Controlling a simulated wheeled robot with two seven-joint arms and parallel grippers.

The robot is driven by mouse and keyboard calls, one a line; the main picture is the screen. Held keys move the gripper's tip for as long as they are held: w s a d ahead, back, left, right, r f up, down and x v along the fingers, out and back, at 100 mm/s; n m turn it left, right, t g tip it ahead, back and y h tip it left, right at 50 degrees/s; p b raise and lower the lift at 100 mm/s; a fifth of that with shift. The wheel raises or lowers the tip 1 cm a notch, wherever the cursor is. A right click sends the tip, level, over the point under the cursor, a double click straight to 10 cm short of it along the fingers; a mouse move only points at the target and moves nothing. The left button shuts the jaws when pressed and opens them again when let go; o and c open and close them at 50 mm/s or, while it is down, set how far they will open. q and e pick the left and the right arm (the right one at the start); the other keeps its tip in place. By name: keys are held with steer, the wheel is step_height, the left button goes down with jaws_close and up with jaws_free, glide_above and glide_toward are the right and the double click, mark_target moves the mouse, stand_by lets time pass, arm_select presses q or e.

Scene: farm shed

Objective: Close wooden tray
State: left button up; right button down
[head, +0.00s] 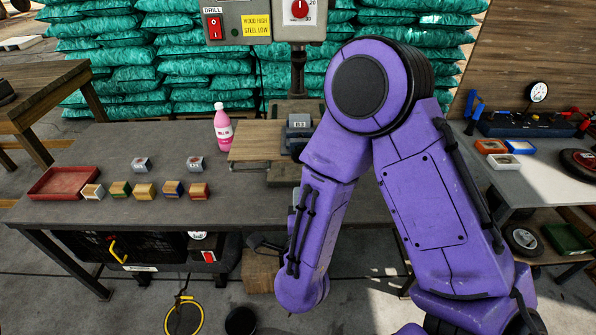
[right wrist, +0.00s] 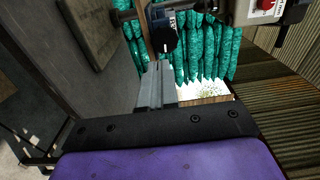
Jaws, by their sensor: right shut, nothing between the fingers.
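No tray that is clearly wooden and open or closed can be made out. My left gripper is not in view.
The workbench (head: 120,215) holds a red tray (head: 66,183), several small blocks (head: 145,190), a pink bottle (head: 223,127) and a grey vise (head: 299,133). A wooden box (head: 262,270) sits under it. A side table (head: 550,172) stands at the right.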

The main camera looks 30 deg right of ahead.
mark_target(298, 159)
steer(key=p+x, duration=0.1)
steer(key=x, duration=0.2)
steer(key=p+x, duration=0.1)
steer(key=x, duration=0.2)
steer(key=p+x, duration=0.1)
steer(key=x, duration=0.2)
steer(key=shift+w+d+r+p, duration=0.15)
steer(key=shift+w+r+p, duration=0.1)
steer(key=shift+w+p, duration=0.1)
steer(key=shift+w+d+f, duration=0.15)
steer(key=shift+w+d, duration=0.05)
steer(key=shift+w, duration=0.1)
